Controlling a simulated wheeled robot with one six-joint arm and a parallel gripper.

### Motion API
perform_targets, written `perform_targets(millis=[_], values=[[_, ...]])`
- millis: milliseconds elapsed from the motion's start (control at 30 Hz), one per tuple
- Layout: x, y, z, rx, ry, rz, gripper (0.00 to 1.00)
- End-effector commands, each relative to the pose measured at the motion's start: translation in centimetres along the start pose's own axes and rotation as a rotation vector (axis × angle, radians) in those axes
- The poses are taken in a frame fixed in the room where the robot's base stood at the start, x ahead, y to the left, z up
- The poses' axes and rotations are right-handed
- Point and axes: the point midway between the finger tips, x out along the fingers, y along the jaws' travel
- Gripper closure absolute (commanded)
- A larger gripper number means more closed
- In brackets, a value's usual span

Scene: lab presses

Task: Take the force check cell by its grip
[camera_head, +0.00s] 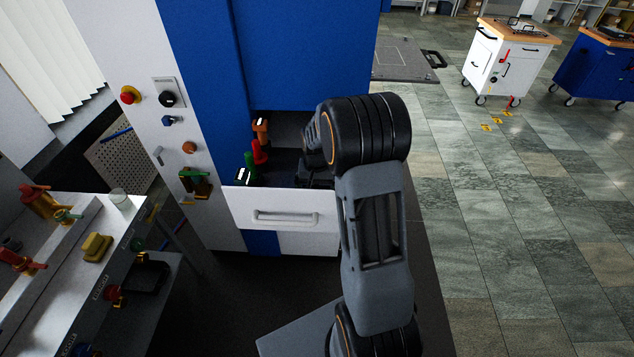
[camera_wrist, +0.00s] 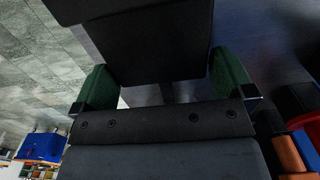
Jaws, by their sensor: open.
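My gripper (camera_wrist: 163,80) is open, with a green finger on each side in the wrist view. A large dark block (camera_wrist: 145,40) fills the space ahead of and between the fingers. It may be the force check cell, but no label shows. A grey stem-like part shows below it between the fingers; I cannot tell whether it is the grip or whether a finger touches it. In the head view my arm reaches over the open white drawer (camera_head: 283,217) and hides the gripper and most of what lies beneath it.
Green (camera_head: 249,163), red (camera_head: 260,151) and orange (camera_head: 262,130) handled items stand in the drawer's left part, close beside my arm. The blue and white cabinet (camera_head: 293,50) rises behind. A side bench (camera_head: 75,262) stands left. Open floor (camera_head: 510,200) lies right.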

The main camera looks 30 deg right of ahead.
Motion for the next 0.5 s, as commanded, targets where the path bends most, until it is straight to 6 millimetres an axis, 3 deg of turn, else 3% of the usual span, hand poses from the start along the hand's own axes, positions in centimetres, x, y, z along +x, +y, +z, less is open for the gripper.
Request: perform_targets(millis=[367, 500], values=[[0.93, 0.00, 0.02, 0.000, 0.000, 0.000, 0.00], [0.91, 0.00, 0.01, 0.000, 0.001, 0.000, 0.12]])
